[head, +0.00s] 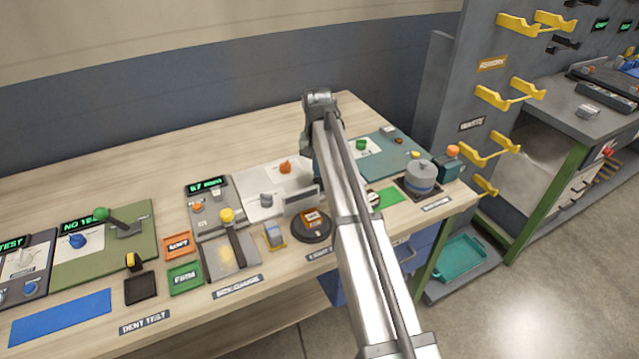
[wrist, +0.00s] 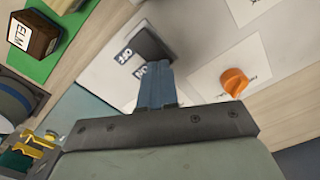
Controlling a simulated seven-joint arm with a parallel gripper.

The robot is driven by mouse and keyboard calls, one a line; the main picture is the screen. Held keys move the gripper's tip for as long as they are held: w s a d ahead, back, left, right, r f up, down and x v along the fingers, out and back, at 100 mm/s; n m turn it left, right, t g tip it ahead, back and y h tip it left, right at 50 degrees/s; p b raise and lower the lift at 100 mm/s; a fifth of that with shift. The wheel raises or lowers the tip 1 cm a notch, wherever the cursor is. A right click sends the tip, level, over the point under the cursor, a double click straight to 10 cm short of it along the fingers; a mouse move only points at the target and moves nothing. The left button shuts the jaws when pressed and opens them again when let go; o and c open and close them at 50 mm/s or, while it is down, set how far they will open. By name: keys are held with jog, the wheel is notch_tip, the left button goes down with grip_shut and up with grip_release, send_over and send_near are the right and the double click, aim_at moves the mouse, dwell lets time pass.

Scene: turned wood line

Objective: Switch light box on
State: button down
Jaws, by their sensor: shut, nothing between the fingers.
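In the wrist view a dark rocker switch (wrist: 153,42) stands on a pale panel (wrist: 105,72). White OFF and ON labels lie beside it, OFF farther from my gripper and ON nearer. My gripper (wrist: 155,66) is shut and empty, its blue-grey fingertips right at the near end of the switch. I cannot tell whether they touch it, or which way the rocker is set. No lit surface shows on the panel.
An orange knob (wrist: 235,81) on a white card is right of my fingers; it also shows in the head view (head: 285,167). A wooden block marked ELM (wrist: 34,35) stands on a green mat. A grey lidded pot (head: 420,175) stands right of my arm.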

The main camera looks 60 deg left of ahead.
jog(key=shift+r, duration=2.75)
